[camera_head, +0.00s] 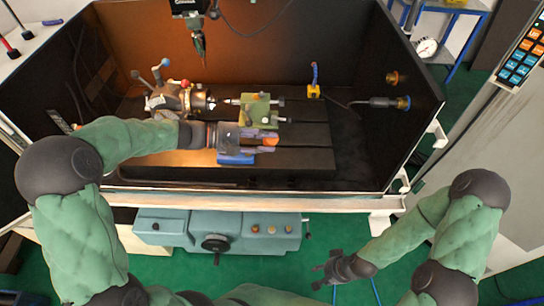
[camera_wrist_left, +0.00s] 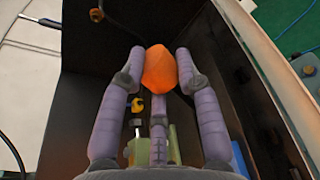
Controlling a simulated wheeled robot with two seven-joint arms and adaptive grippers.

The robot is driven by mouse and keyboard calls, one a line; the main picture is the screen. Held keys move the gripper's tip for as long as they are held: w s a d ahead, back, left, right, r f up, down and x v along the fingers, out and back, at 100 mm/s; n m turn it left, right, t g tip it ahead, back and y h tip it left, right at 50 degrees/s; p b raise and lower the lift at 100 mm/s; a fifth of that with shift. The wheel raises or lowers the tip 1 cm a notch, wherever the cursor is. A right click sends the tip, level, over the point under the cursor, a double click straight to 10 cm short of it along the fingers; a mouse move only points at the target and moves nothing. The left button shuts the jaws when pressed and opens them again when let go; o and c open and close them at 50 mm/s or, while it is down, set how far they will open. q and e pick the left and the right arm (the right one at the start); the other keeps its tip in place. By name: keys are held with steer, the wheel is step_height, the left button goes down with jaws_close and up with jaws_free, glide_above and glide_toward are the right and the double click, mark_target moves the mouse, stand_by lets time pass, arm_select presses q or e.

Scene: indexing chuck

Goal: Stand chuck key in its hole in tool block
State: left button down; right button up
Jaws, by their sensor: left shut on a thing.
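My left gripper (camera_head: 268,138) reaches into the enclosure, low over the front of the black bed. Its purple-grey fingers are shut on an orange lump (camera_wrist_left: 160,68), which also shows at the fingertips in the head view (camera_head: 270,142). The lump looks soft and faceted, like a cloth; I cannot tell its exact kind. A blue block (camera_head: 236,159) lies under the gripper, partly hidden by it. I cannot make out the chuck key or the holed tool block with certainty. My right gripper (camera_head: 335,267) hangs outside, in front of the machine; its finger opening is unclear.
The indexing chuck (camera_head: 180,98) with ball-ended levers is at left on the bed. A green tailstock (camera_head: 259,108) stands just behind my left gripper. A small yellow block (camera_head: 313,91) with a blue upright part is behind right. The bed's right side is clear.

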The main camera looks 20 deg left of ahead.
arm_select(q)
steer(key=w+a+n+t+y+b, duration=0.2)
steer(key=a+n+t+y, duration=0.5)
steer(key=a+n+t, duration=0.4)
steer(key=w+a+n, duration=0.1)
steer(key=a+n, duration=0.3)
steer(key=a, duration=0.2)
steer(key=shift+a+n+t+y, duration=0.3)
steer(key=shift+t+y, duration=0.1)
steer(key=shift+w+f+b, duration=0.1)
steer(key=shift+b, duration=0.2)
steer(key=shift+f+b, duration=2.2)
steer(key=shift+f, duration=0.55)
steer(key=shift+a+m+g, duration=0.25)
steer(key=shift+m+g, duration=0.05)
steer(key=shift+m, duration=0.6)
steer(key=shift+d, duration=0.35)
steer(key=shift+f+b, duration=1.4)
steer(key=shift+f, duration=0.2)
